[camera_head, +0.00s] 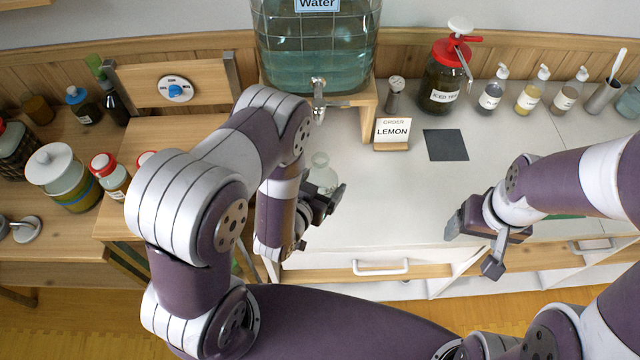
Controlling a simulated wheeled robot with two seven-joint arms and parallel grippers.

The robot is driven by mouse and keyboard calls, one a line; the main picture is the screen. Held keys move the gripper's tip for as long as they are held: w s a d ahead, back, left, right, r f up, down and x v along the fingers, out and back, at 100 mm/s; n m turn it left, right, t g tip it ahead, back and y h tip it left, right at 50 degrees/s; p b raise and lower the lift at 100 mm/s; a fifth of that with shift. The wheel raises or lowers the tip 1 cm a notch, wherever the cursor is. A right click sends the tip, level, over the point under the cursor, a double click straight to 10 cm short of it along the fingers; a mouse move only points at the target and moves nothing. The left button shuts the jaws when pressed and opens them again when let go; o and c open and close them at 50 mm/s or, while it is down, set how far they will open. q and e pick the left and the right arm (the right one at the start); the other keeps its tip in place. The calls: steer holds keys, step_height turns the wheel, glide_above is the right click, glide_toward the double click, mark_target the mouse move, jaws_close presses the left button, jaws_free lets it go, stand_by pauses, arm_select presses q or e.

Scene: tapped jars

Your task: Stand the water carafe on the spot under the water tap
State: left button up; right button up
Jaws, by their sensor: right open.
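The large water jar (315,45) labelled "Water" stands on a wooden stand at the back, with its metal tap (318,98) facing front. A clear glass carafe (322,172) stands on the counter below and in front of the tap, its lower part partly covered by my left gripper (328,203). I cannot tell whether that gripper touches the carafe or whether its fingers are open or shut. Any marked spot under the tap is not discernible. My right gripper (474,247) is open and empty over the front edge of the counter, well right of the carafe.
A red-lidded jar (441,85) and several pump bottles (493,90) line the back. The middle counter is clear. Jars crowd the left wooden table.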

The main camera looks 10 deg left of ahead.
arm_select(q)
steer(key=w+f+b, duration=0.2)
steer(key=f+b, duration=0.1)
steer(key=w+f+b, duration=0.1)
steer(key=shift+a+f, duration=0.25)
steer(key=shift+a, duration=0.15)
steer(key=shift+w+a+r+b, duration=0.1)
steer(key=shift+w+a+b, duration=0.25)
steer(key=shift+w, duration=0.8)
steer(key=shift+w+a+r+b, duration=0.1)
steer(key=shift+w+a+b, duration=0.15)
steer(key=shift+w, duration=0.95)
steer(key=shift+w+a+r+b, duration=0.1)
steer(key=shift+w+a+b, duration=0.25)
steer(key=shift+w, duration=0.8)
steer(key=shift+f+b, duration=0.45)
steer(key=o, duration=1.2)
steer(key=shift+c, duration=0.2)
steer(key=shift+o, duration=0.2)
steer(key=shift+s, duration=0.1)
steer(key=shift+p+v, duration=0.8)
steer(key=shift+v, duration=0.6)
steer(key=shift+p+v, duration=1.25)
steer(key=shift+v, duration=1.35)
